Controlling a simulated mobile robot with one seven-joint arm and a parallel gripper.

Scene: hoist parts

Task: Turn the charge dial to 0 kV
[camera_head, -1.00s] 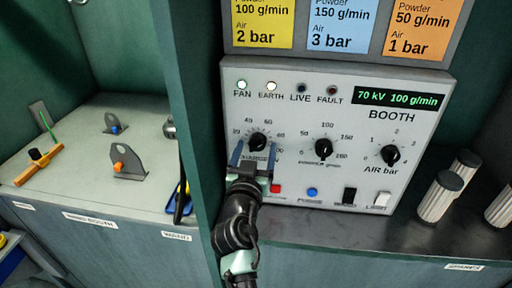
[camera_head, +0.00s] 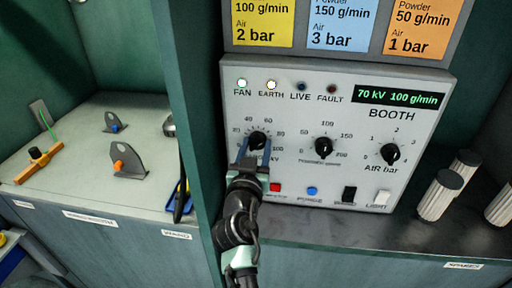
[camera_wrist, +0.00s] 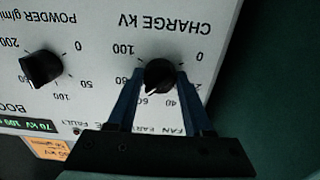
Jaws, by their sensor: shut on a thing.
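The charge dial (camera_head: 257,138) is a black knob at the left of the booth panel (camera_head: 440,78). Its scale has numbers around it, and the display (camera_head: 398,97) reads 70 kV 100 g/min. My gripper (camera_head: 255,148) reaches up from below, with its blue fingers on either side of the dial. In the wrist view, the panel appears upside down and my gripper (camera_wrist: 160,78) is shut on the charge dial (camera_wrist: 160,70). The dial's white mark points toward the 60 side of the scale. The fingers hide part of the scale and the label below the dial.
The powder dial (camera_head: 323,147) and air dial (camera_head: 390,154) sit to the right. A red button (camera_head: 275,187), a blue button (camera_head: 312,191) and switches line the panel bottom. Ribbed cylinders (camera_head: 440,196) stand on the right shelf. A green post (camera_head: 190,120) is close left.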

